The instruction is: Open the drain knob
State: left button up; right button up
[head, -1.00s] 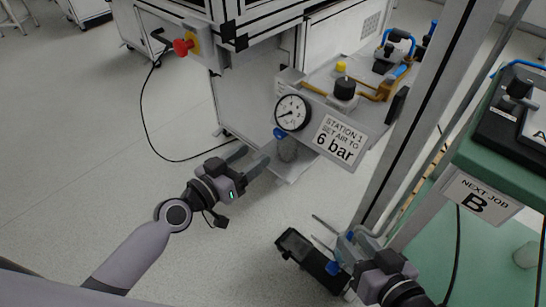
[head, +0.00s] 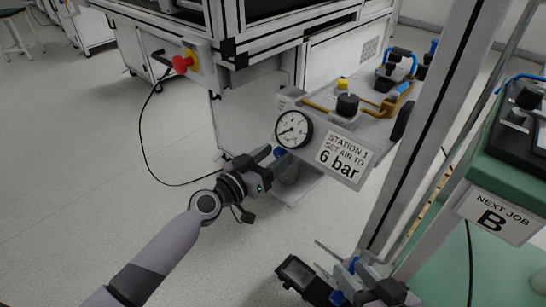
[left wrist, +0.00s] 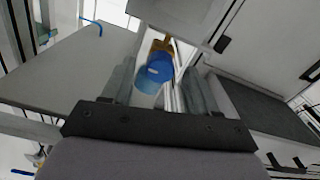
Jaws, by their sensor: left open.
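Which blue part is the drain knob is not clear. My right gripper (head: 350,272) is low at the bottom, near a black box-like object (head: 302,278); its jaw state is unclear.
A sign (head: 343,157) reading "Station 1 set air to 6 bar" hangs right of the gauge. A red stop button (head: 182,64) is at upper left. A metal post (head: 420,120) and a green-topped bench (head: 500,180) stand at right. The floor at left is open.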

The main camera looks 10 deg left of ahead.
pick_arm(q)
jog(key=shift+d, duration=0.1)
jog(key=c, duration=1)
jog(key=shift+c, duration=0.2)
